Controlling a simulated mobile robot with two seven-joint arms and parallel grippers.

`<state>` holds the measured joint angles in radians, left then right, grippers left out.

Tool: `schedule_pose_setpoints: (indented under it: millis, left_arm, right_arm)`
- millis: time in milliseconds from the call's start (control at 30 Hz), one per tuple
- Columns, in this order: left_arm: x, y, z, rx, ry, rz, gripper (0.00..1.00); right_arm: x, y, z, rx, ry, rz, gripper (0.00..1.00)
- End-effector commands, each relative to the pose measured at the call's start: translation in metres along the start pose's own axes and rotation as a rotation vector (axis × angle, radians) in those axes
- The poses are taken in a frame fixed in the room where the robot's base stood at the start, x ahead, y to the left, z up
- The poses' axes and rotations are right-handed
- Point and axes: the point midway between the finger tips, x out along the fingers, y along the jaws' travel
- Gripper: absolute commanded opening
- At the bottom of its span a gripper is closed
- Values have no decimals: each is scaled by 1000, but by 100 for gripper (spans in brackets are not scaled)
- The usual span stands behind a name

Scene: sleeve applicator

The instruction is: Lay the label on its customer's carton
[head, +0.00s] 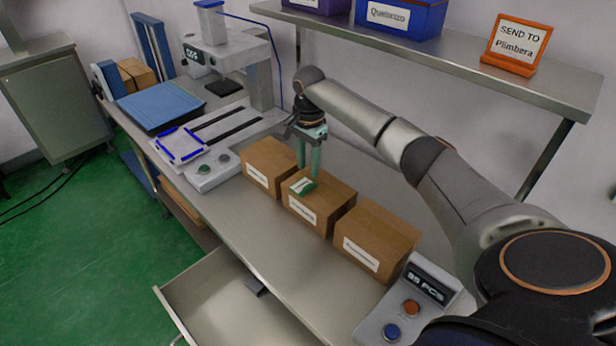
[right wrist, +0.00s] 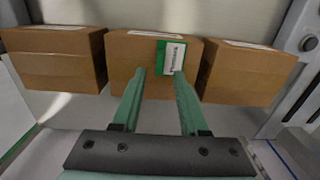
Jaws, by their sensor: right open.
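Three brown cartons stand in a row on the steel bench, each with a white name strip on its front: a left one (head: 268,160), a middle one (head: 333,190) and a right one (head: 385,232). The names on the strips are too small to read. The green and white label (head: 302,186) lies on top of the middle carton; it also shows in the right wrist view (right wrist: 172,57). My right gripper (head: 309,170) is open and points down at the middle carton, its tips close to the label. I cannot tell whether they touch it. My left gripper is out of view.
An orange-framed sign (head: 517,44) reading "SEND TO Plimbera" stands on the shelf (head: 460,55) with blue and purple bins. The applicator machine (head: 225,55) and a white plate with blue corners (head: 180,146) are at left. A counter box (head: 412,302) stands at front right. A drawer (head: 235,300) is open below.

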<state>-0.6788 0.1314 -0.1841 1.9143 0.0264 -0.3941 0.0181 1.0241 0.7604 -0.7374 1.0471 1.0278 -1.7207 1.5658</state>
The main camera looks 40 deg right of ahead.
Motion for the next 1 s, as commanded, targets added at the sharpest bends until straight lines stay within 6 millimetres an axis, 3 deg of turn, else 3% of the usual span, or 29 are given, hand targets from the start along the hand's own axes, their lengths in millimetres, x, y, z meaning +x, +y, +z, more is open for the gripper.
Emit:
schedule_pose_setpoints:
  millis: [100,333,1000]
  left_arm:
    - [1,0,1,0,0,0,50]
    - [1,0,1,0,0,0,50]
    - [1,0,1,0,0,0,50]
  right_arm:
    - [-27,-1,0,0,0,-4,43]
    - [-59,0,0,0,1,-1,43]
    - [-66,0,0,0,0,1,43]
